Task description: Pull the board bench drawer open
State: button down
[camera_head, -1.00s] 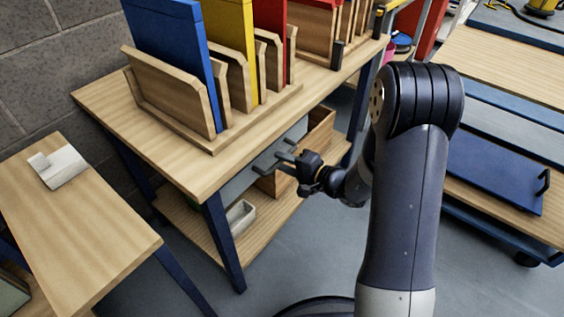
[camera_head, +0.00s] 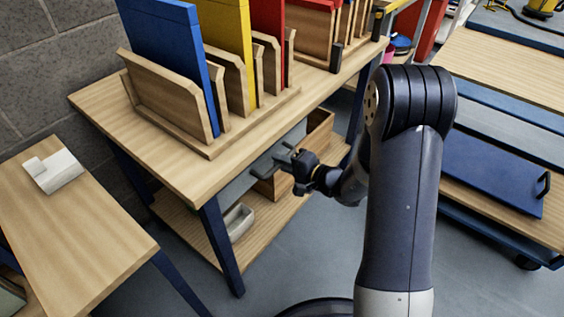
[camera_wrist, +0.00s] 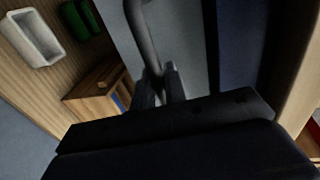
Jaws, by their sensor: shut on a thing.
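The board bench (camera_head: 150,135) has a wooden top and dark blue legs. Its grey drawer front (camera_head: 238,187) sits under the top's front edge and looks flush with it. The drawer front also shows in the wrist view (camera_wrist: 188,45). A grey bar handle (camera_wrist: 143,35) stands out from it. My gripper (camera_head: 292,158) is at the handle, below the bench edge. In the wrist view my gripper's fingers (camera_wrist: 160,88) are shut on the handle bar. My gripper partly hides the handle in the head view.
Blue (camera_head: 170,50) and yellow (camera_head: 232,45) boards stand in wooden racks on the bench. A wooden box (camera_head: 318,140) and a white bin (camera_head: 238,222) are on its lower shelf. A side table (camera_head: 70,235) stands left, a cart (camera_head: 490,170) right. Grey floor lies in front.

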jog(key=f+b+v, duration=0.2)
jog(key=b+v, duration=0.1)
jog(key=v, duration=1)
jog(key=d+f+b+v, duration=0.1)
jog(key=f+b+v, duration=0.2)
jog(key=v, duration=1)
jog(key=shift+s+f+b, duration=0.3)
jog(key=shift+b, duration=0.35)
jog(key=c, duration=1.5)
grip_release()
jog(key=shift+c, duration=0.2)
jog(key=p+v, duration=0.3)
jog(key=v, duration=0.7)
jog(key=shift+s+d, duration=0.25)
jog(key=shift+d, duration=0.1)
jog(key=b+x, duration=0.3)
jog(key=x, duration=0.8)
